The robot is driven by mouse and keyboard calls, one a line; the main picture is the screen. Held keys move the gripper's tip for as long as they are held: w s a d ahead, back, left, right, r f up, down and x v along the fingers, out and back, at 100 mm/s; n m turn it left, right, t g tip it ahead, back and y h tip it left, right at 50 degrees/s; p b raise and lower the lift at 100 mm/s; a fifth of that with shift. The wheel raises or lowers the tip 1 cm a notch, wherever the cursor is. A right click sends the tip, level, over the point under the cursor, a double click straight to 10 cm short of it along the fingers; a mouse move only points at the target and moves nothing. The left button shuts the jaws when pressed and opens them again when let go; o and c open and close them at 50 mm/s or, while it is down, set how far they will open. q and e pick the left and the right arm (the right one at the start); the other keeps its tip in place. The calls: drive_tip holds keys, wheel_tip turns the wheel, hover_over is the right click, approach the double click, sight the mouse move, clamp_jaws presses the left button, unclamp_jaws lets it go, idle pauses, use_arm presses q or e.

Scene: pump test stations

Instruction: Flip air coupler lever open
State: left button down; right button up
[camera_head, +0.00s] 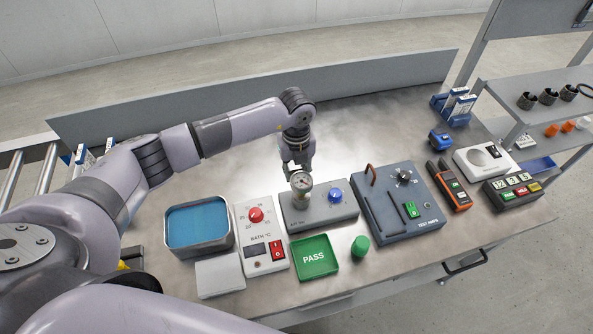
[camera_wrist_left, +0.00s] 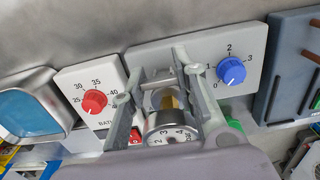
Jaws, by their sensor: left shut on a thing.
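My left gripper (camera_head: 297,168) reaches down over a grey test box (camera_head: 333,213) with a blue knob (camera_head: 335,195). In the left wrist view its two fingers are shut on a metal fitting with a round pressure gauge (camera_wrist_left: 172,135) and a brass neck (camera_wrist_left: 169,102). The gauge (camera_head: 301,181) shows upright over the left part of the box in the head view. The fingers partly hide the fitting, and I cannot tell a coupler lever apart from it. My right gripper is not in view.
Left of the box stand a bath controller (camera_head: 262,238) with a red knob and a blue-filled tray (camera_head: 200,246). A green PASS tray (camera_head: 314,258) and a green cylinder (camera_head: 360,246) lie in front. A dark test unit (camera_head: 398,218) stands close on the right. The table behind is clear.

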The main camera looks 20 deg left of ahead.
use_arm(q)
drive_tip(key=shift+w+a+f+b, duration=0.1)
drive_tip(key=shift+w+f+b, duration=0.1)
drive_tip(key=shift+b, duration=0.25)
drive_tip(key=g+h+b, duration=0.1)
drive_tip(key=b, duration=0.2)
drive_tip(key=w+f+g+h+b, duration=0.1)
drive_tip(key=g+b, duration=0.1)
drive_tip(key=b, duration=0.1)
drive_tip(key=a+f+g+h+b, duration=0.1)
drive_tip(key=b, duration=0.3)
drive_tip(key=shift+w+a+g+h, duration=0.1)
drive_tip(key=shift+w+g+h, duration=0.25)
drive_tip(key=shift+g+h, duration=0.05)
drive_tip(key=shift+a+g+b, duration=0.1)
drive_tip(key=shift+g+b, duration=0.3)
drive_tip(key=shift+b, duration=0.3)
drive_tip(key=shift+r+h, duration=0.15)
drive_tip(key=shift+h, duration=0.15)
drive_tip(key=c, duration=1.2)
unclamp_jaws()
drive_tip(key=shift+c, duration=0.2)
drive_tip(key=v, duration=0.7)
drive_tip(key=shift+w+r, duration=0.2)
